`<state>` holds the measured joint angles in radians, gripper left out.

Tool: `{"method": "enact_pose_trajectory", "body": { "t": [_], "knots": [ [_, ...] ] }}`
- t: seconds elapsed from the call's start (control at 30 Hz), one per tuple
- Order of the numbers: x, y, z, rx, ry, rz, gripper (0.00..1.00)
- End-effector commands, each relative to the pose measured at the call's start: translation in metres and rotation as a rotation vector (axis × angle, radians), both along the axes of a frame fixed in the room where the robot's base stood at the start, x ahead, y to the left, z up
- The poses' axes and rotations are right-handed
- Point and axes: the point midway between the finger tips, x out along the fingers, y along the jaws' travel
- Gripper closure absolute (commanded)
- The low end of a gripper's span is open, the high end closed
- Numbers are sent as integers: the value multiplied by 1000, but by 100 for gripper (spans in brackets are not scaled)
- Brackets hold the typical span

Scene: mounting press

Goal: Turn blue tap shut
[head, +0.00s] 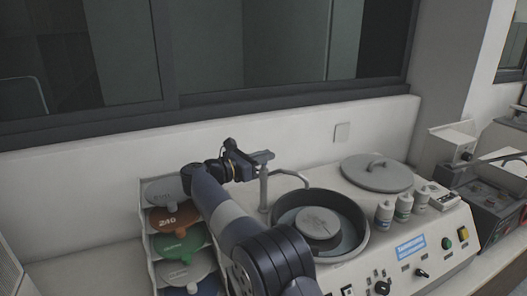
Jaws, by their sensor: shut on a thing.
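The tap's upright grey post (263,192) stands at the back left of the round polishing bowl. Its thin curved spout (291,174) reaches right toward the bowl. My gripper (265,157) is at the top of this post, shut on the tap's top end. The jaws cover the part they hold, so its blue colour and how far it is turned cannot be seen. My arm comes up from the bottom centre and hides part of the machine's left side.
The bowl (361,239) holds a round grey disc (318,223). A grey lid (377,172) and several small bottles (384,214) sit right of it. A rack of coloured discs (147,240) stands left, close to my arm. The wall and window are behind.

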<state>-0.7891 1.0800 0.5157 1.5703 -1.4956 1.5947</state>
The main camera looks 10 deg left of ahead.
Motion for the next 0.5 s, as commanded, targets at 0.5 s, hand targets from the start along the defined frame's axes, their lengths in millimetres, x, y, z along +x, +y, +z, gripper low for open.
{"method": "enact_pose_trajectory", "body": {
  "t": [0.5],
  "knots": [
    [1,0,4,-1,-3,-157,100]
  ]
}}
